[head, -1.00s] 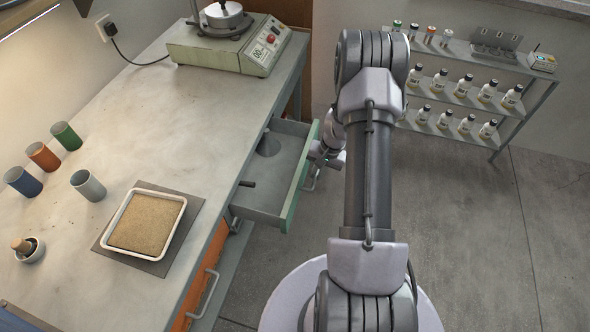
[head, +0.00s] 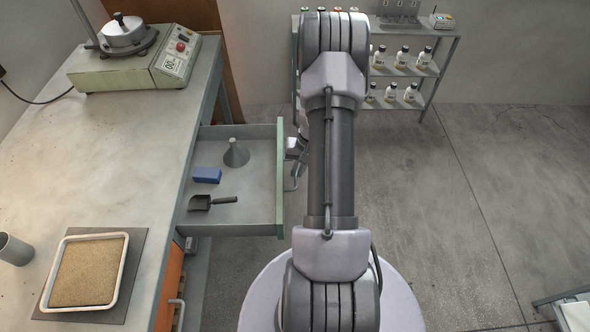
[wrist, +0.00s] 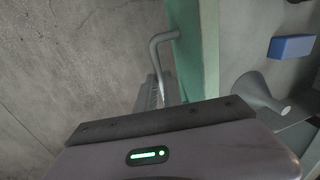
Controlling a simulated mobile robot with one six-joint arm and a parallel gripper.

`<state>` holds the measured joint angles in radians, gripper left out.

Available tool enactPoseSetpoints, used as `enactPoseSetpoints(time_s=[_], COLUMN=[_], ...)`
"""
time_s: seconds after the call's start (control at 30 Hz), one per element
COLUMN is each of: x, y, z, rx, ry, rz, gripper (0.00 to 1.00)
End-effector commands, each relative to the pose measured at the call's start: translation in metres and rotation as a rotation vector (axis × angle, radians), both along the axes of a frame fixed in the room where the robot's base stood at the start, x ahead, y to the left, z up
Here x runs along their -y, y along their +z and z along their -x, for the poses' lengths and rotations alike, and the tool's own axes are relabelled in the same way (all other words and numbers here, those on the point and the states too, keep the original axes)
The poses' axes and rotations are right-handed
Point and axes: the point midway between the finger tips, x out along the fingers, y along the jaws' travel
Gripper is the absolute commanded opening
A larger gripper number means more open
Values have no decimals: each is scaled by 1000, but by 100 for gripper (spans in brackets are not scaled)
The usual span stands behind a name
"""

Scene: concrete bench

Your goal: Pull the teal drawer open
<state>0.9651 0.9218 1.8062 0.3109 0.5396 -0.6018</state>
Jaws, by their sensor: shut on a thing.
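The teal drawer (head: 280,190) stands pulled out from the bench, its inside showing; its green front edge also shows in the wrist view (wrist: 195,55). Its grey bar handle (wrist: 159,42) shows on the outer face. My gripper (head: 294,160) is at the outside of the drawer front and is shut on the handle. In the head view my arm hides part of it. In the wrist view the gripper's body covers most of the hold. Inside the drawer are a grey funnel (head: 236,154), a blue block (head: 206,175) and a dark scoop (head: 212,202).
The bench top (head: 120,170) carries a sand tray (head: 127,262), a grey cup (head: 14,248) and a green-grey machine (head: 125,75). An orange drawer (head: 169,290) sits lower. A bottle shelf (head: 428,98) stands behind. The floor to the right (head: 450,190) is mostly clear.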

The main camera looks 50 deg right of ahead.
Motion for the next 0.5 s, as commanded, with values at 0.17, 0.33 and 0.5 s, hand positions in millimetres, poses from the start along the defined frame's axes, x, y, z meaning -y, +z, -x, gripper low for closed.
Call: enactPoseSetpoints(time_s=[0.17, 0.33, 0.5], x=[0, 0, 0], y=[0, 0, 0], z=[0, 0, 0], rx=[0, 0, 0], ry=[0, 0, 0], rz=[0, 0, 0], gripper=[0, 33, 33])
